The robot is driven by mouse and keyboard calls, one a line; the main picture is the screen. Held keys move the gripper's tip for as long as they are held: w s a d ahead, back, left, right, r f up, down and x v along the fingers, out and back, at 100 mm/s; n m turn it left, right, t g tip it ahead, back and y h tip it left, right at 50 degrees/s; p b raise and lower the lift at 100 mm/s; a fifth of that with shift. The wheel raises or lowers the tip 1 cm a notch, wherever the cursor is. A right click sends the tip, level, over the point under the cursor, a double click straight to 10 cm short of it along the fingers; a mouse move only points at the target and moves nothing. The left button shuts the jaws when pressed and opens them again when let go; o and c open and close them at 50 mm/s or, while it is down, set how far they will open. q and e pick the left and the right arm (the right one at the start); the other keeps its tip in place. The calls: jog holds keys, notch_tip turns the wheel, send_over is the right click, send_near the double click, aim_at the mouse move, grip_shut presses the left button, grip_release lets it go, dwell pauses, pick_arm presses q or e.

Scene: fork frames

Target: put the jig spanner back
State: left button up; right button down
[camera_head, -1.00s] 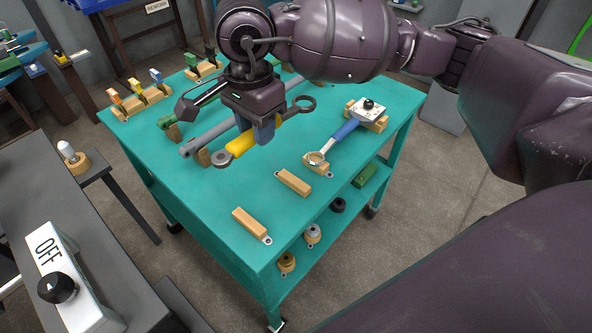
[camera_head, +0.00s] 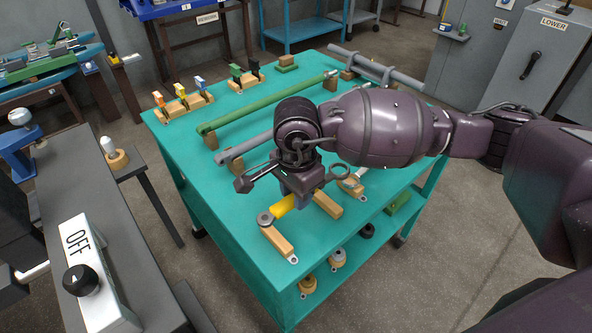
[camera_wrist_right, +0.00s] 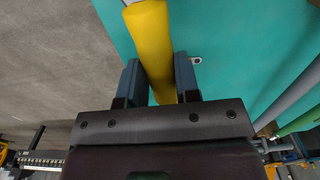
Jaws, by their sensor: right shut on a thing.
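My right gripper (camera_head: 298,200) is shut on the yellow handle (camera_wrist_right: 150,45) of a spanner, low over the near part of the teal cart top (camera_head: 235,217). In the head view a short length of the yellow handle (camera_head: 283,207) shows with a grey round end (camera_head: 265,219) over the far end of a wooden block (camera_head: 279,242). I cannot tell whether that end touches the block. A dark ring (camera_head: 341,170) shows in line with the spanner beyond the gripper. The gripper hides the middle of the handle. My left gripper is not in view.
Another wooden block (camera_head: 327,205) lies right of the gripper. A green bar (camera_head: 255,108) and a grey bar (camera_head: 246,147) lie farther back. Coloured pieces on wooden stands (camera_head: 183,104) stand at the far left. A switch box marked OFF (camera_head: 97,285) is at the near left.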

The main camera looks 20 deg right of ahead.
notch_tip(320, 180, down, 7)
jog(key=shift+r+b, duration=0.1)
jog(key=shift+b, duration=0.2)
jog(key=c, duration=0.8)
grip_release()
